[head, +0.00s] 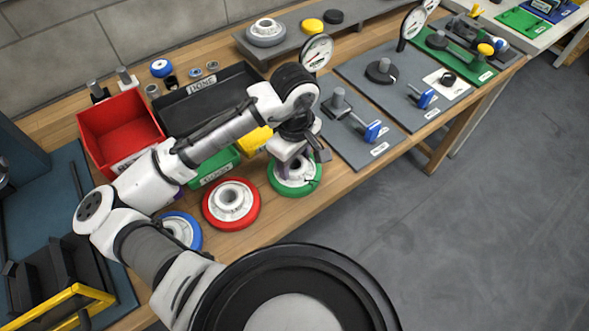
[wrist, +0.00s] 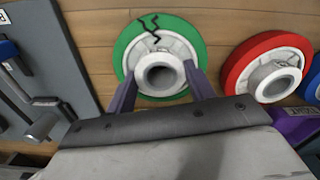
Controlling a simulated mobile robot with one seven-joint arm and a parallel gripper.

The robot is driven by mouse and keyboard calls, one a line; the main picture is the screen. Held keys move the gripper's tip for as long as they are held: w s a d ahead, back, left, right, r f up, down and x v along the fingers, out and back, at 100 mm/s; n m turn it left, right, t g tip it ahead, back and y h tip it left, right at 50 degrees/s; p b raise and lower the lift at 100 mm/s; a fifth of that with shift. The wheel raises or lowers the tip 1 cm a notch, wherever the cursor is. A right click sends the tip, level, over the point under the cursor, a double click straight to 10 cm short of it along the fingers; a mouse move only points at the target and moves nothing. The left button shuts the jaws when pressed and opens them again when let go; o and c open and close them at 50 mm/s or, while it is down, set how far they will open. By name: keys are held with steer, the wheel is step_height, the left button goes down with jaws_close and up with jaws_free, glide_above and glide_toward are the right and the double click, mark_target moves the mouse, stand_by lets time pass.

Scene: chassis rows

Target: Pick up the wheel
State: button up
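Three wheels lie flat near the front edge of the wooden bench. The green-rimmed wheel (head: 311,187) has a white hub, and a black crack shows across its rim in the wrist view (wrist: 129,42). The red-rimmed wheel (head: 211,217) lies to its left, and the blue-rimmed wheel (head: 194,237) lies further left, partly hidden by my arm. My gripper (head: 299,166) is at the green wheel. In the wrist view my gripper (wrist: 160,76) is open, its two fingers apart on either side of the hub. I cannot tell whether either finger touches it.
A red bin (head: 115,125), a black tray (head: 225,85) and small green and yellow bins stand behind the wheels. A grey board (head: 350,150) with a blue-handled clamp and a dial gauge (head: 317,52) are to the right. The floor in front is clear.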

steer(key=c, duration=0.5)
step_height(320, 180, up, 19)
steer(key=b, duration=0.1)
stand_by(0.3)
